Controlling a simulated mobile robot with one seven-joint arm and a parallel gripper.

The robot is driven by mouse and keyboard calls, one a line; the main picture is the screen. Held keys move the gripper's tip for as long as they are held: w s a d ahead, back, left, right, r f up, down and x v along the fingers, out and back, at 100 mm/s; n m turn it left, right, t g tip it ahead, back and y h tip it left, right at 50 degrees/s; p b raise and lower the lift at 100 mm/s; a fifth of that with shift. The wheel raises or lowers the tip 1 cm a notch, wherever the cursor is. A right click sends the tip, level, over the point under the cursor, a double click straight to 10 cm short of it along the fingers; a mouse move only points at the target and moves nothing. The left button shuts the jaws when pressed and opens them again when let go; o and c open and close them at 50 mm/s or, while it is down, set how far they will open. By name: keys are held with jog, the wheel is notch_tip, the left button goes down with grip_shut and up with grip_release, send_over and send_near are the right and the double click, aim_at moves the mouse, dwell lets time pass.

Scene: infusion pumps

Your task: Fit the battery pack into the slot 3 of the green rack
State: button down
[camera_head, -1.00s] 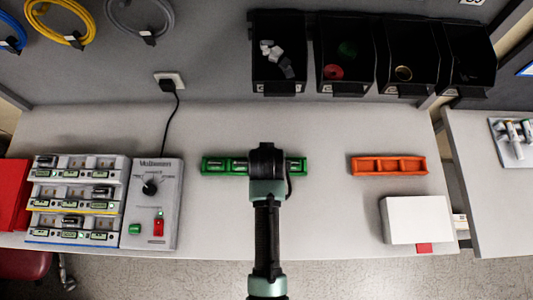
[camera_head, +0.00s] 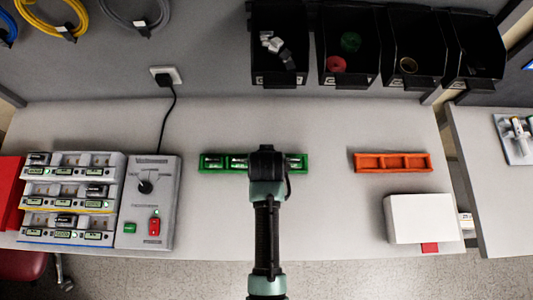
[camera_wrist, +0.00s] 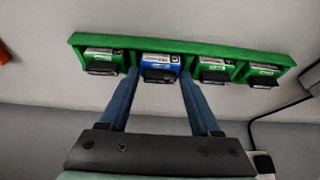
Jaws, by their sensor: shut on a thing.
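The green rack (camera_head: 222,171) lies on the table in the head view, partly hidden under my arm. In the wrist view the rack (camera_wrist: 190,47) runs across the top, with a pack in each compartment. My gripper (camera_wrist: 160,80) is shut on a blue-labelled battery pack (camera_wrist: 160,59) with a black end. This pack sits at the second compartment from the left in the wrist view, level with its neighbours; I cannot tell if it is fully down. The other packs (camera_wrist: 213,66) have green labels. In the head view my arm hides the held pack.
An orange rack (camera_head: 392,169) with empty compartments and a white box (camera_head: 419,218) stand to the right. A charger station (camera_head: 70,187) with several packs and a grey control box (camera_head: 149,205) stand left. Black bins (camera_head: 279,79) hang at the back.

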jog(key=shift+f, duration=0.3)
grip_release()
jog(key=shift+r, duration=0.15)
jog(key=b+v, duration=0.1)
jog(key=v, duration=1.1)
jog(key=shift+s+r, duration=0.15)
jog(key=shift+r, duration=0.25)
jog(key=shift+f, duration=0.1)
